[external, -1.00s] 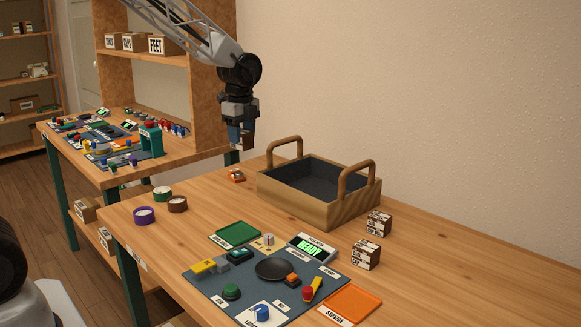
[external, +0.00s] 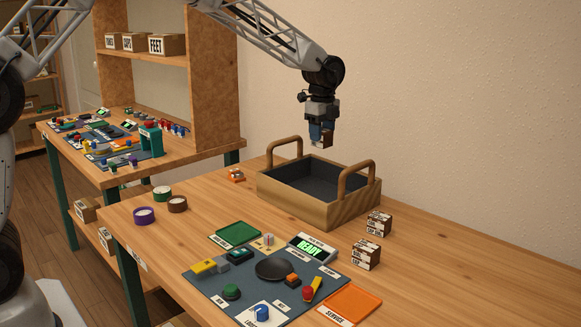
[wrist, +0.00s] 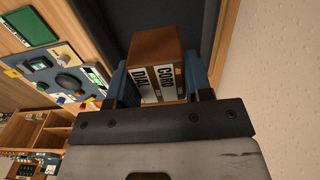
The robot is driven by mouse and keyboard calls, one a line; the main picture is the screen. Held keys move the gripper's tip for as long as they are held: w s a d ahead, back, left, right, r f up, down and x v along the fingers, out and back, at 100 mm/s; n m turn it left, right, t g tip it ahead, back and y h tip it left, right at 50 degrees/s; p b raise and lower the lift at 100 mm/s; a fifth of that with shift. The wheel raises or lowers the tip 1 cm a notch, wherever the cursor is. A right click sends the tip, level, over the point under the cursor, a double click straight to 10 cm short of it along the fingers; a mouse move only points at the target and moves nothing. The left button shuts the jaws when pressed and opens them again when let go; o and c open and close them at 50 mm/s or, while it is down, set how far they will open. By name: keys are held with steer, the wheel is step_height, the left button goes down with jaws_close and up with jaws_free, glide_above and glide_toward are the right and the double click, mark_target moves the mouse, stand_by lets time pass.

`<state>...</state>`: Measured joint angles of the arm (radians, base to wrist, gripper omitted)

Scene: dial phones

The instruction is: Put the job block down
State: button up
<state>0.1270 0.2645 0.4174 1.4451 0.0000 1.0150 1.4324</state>
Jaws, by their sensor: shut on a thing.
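My gripper (external: 321,138) is shut on a brown job block (external: 327,140) and holds it in the air over the back of the wooden tray. In the wrist view the block (wrist: 156,50) sits between the two blue fingers, with white labels reading "DIAL" and "CORD" on one face. The tray (external: 334,212) has a dark floor, wooden walls and two raised loop handles. Its floor looks empty. The block is apart from the tray.
Two similar labelled blocks (external: 378,223) (external: 366,254) stand right of the tray. A dark panel (external: 208,282) with knobs, a "READY" display (external: 311,249), a green pad (external: 236,233) and an orange "SERVICE" pad (external: 349,304) lie in front. Table right of the blocks is clear.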

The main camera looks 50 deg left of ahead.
mark_target(330, 146)
steer(key=shift+w+d+f, duration=0.2)
steer(key=shift+w+d, duration=0.55)
steer(key=shift+w, duration=0.15)
step_height(330, 146, down, 4)
steer(key=shift+w+d+f, duration=0.1)
steer(key=shift+f, duration=0.4)
steer(key=shift+f, duration=2.5)
steer(key=shift+f, duration=2.5)
steer(key=shift+f, duration=0.15)
steer(key=o, duration=0.9)
